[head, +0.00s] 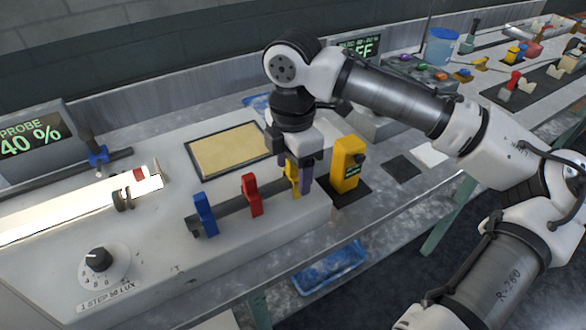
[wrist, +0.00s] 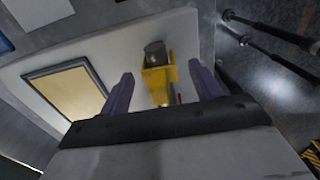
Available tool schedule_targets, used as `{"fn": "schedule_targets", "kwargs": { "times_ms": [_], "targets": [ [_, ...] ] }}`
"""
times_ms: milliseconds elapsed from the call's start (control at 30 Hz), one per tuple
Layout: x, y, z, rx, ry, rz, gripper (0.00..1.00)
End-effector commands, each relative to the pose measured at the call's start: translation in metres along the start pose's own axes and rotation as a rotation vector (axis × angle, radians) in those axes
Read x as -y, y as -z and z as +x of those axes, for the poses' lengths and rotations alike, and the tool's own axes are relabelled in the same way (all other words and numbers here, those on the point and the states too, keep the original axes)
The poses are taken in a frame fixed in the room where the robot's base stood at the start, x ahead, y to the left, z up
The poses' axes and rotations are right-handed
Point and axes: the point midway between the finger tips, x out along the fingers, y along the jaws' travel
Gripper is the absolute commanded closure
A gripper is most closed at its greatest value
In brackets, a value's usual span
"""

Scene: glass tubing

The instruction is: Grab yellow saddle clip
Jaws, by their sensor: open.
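The yellow saddle clip (head: 293,183) is at the right end of a dark rail (head: 230,207) on the white bench unit, partly hidden by my gripper in the head view. In the wrist view the yellow clip (wrist: 158,86) shows between my two fingers, with a grey rounded end above it. My gripper (head: 298,184) points down at the clip with its purple-grey fingers open. In the wrist view the fingers (wrist: 161,72) stand on either side of the clip, with visible gaps. I cannot tell how far down they reach along it.
A red clip (head: 251,194) and a blue clip (head: 205,214) sit on the same rail to the left. A yellow box (head: 346,164) stands close on the right. A framed tan panel (head: 228,150) lies behind. A blue tray (head: 329,268) is below the bench edge.

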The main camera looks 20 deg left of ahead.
Motion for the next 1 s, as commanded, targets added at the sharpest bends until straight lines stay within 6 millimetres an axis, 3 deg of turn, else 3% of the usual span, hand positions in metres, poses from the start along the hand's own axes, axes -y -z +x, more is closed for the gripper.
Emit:
{"fn": "schedule_targets", "kwargs": {
  "times_ms": [233,600,1000],
  "targets": [
    [-0.0001,0.0001,0.0018,0.000,0.000,0.000,0.38],
    [-0.0002,0.0001,0.0014,-0.001,0.000,0.000,0.84],
    [-0.0010,0.0003,-0.0077,-0.002,-0.001,0.000,0.84]
  ]
}}
